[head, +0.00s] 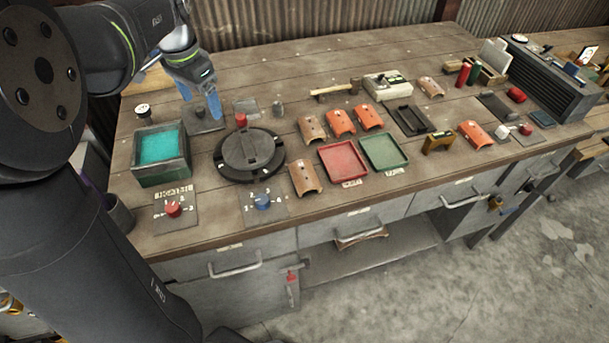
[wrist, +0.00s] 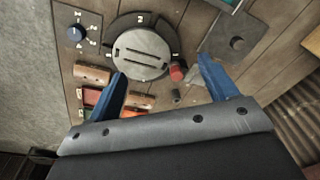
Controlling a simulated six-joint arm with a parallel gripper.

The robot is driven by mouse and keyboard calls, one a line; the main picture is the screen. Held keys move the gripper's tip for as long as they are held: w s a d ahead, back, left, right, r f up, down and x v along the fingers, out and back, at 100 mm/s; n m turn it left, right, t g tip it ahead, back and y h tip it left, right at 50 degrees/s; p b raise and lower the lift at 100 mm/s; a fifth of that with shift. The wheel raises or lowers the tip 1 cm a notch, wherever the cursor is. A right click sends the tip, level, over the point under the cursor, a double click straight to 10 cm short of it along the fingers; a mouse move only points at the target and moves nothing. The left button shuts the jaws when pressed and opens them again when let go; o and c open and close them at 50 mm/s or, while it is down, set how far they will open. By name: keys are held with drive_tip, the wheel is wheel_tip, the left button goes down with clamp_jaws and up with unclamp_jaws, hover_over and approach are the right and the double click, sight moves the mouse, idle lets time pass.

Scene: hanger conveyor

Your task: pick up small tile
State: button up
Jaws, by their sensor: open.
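Several curved clay tiles lie on the workbench (head: 240,90); I cannot tell which is the small tile. A brown tile (head: 311,128) and two orange tiles (head: 340,122) (head: 368,117) form a row in the middle. Another brown tile (head: 305,178) lies at the front, left of the red tray. One tile (head: 431,87) lies farther back, and an orange one (head: 475,134) lies to the right. My gripper (head: 201,104) is open and empty above the bench's left side, apart from all tiles. In the wrist view my blue fingers (wrist: 162,67) are spread; a tile (wrist: 92,74) shows left of them.
A round black turntable (head: 249,155) with a red knob stands between my gripper and the tiles. A teal-filled box (head: 161,173) is at left. A red tray (head: 343,143) and a green tray (head: 403,153) lie in front of the tile row. A hammer (head: 334,90) lies behind it.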

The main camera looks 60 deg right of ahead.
drive_tip(key=s+d+m, duration=0.4)
drive_tip(key=s+m, duration=0.7)
drive_tip(key=m, duration=0.2)
drive_tip(key=m+y, duration=0.1)
drive_tip(key=m, duration=1.1)
hover_over(304, 173)
wheel_tip(304, 173, down, 18)
drive_tip(key=shift+f, duration=0.1)
drive_tip(key=c, duration=1.1)
